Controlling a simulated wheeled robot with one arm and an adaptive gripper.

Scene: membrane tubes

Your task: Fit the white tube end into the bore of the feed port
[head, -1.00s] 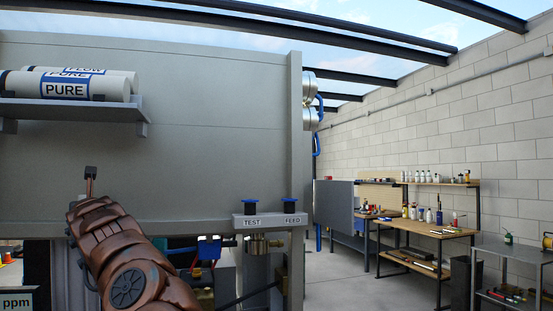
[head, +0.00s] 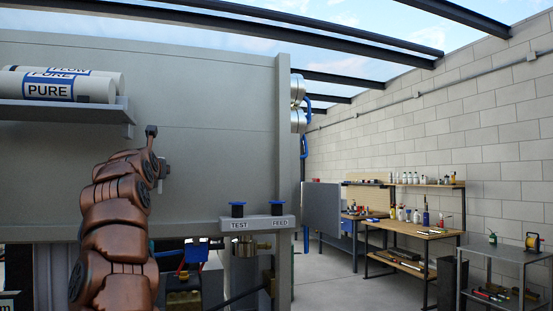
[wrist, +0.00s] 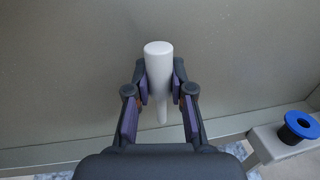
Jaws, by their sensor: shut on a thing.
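The white tube (wrist: 158,80) is held upright between the two fingers of my gripper (wrist: 160,84), its round top end facing the wrist camera. In the head view my arm's end is left of both ports and higher, in front of the grey panel; the tube cannot be made out there. One blue port with a dark bore (wrist: 299,126) shows at the wrist view's right edge; its label is not readable.
A grey bracket (head: 257,223) carries both ports at the panel's lower right edge. A shelf (head: 65,108) with white PURE cylinders juts out at upper left. Workbenches (head: 420,231) stand farther back on the right. The space between my gripper and the ports looks clear.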

